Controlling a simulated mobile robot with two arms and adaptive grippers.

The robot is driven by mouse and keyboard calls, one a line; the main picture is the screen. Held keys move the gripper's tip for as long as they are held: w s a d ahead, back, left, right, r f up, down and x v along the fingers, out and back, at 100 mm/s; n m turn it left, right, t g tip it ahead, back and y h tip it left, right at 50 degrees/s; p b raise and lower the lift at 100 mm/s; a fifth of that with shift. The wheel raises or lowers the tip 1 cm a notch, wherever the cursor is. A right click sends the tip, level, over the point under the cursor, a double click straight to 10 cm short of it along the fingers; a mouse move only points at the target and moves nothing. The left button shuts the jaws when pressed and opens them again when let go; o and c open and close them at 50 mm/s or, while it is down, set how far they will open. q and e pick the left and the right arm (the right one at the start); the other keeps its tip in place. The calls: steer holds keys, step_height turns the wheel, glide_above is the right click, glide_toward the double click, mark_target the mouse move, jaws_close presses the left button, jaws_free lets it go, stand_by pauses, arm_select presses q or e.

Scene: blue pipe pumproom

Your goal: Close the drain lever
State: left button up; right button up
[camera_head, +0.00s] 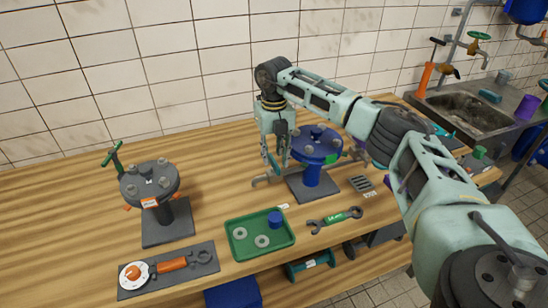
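A blue flanged fitting (317,147) stands on a dark square base on the wooden bench. A small grey metal fitting (261,181), which looks like a drain lever or spout, shows at its left side. My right gripper (278,167) points down from the arm above, at the left of the blue fitting and just over the grey piece. Its fingers look close together, but their gap and any contact are too small to tell. My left gripper is not in view.
A grey flanged fitting (150,181) with a green handle stands at left. A green tray (238,258) with washers and a blue cap, a wrench (336,219) and a dark tool mat (128,292) lie in front. A sink (459,103) is at right; the bench's back left is clear.

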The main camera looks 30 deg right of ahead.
mark_target(274, 160)
step_height(274, 160, up, 10)
steer(key=shift+r, duration=0.2)
stand_by(0.6)
